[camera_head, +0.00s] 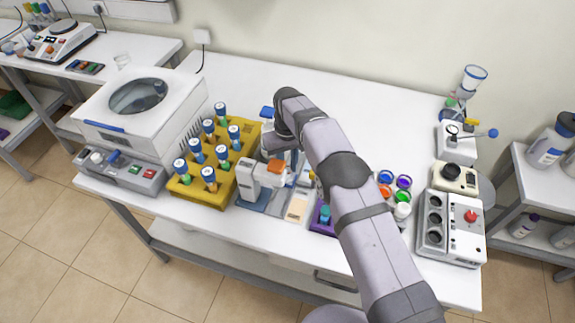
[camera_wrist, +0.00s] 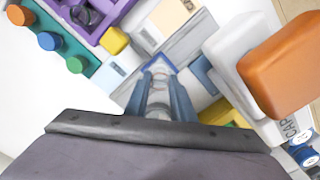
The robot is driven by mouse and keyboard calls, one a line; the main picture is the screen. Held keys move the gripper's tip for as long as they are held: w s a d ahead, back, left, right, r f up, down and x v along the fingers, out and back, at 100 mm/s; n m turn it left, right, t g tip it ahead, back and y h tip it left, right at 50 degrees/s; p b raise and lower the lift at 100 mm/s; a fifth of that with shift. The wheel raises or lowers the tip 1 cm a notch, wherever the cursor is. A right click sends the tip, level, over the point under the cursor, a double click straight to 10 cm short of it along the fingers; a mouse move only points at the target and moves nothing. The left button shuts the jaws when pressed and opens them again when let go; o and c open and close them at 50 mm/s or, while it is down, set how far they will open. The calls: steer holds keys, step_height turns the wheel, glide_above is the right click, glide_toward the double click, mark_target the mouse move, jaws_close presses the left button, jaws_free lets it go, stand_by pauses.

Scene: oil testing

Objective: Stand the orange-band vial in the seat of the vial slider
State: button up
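In the head view, a blue-capped vial with an orange-looking band (camera_head: 210,183) stands at the front of the yellow rack (camera_head: 243,176). My gripper (camera_head: 290,160) is low over the small white and blue-grey bench device, mostly hidden by my arm. In the wrist view, my gripper's fingers (camera_wrist: 158,85) point down at a grey rail (camera_wrist: 186,42), which may be part of the vial slider. A pale, clear-looking shape shows between the fingertips; I cannot tell whether it is a vial. The slider's seat cannot be made out.
A white block with an orange knob (camera_wrist: 285,65) stands close to the right of the fingers. A purple holder (camera_wrist: 95,15) and a green strip with coloured caps (camera_wrist: 55,42) lie to the left. A white centrifuge-like box (camera_head: 145,115) stands left of the rack. The back of the table is clear.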

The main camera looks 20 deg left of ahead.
steer(key=o, duration=0.4)
steer(key=shift+c, duration=0.2)
step_height(320, 180, up, 7)
steer(key=b, duration=0.2)
steer(key=shift+b, duration=0.3)
steer(key=shift+r, duration=0.15)
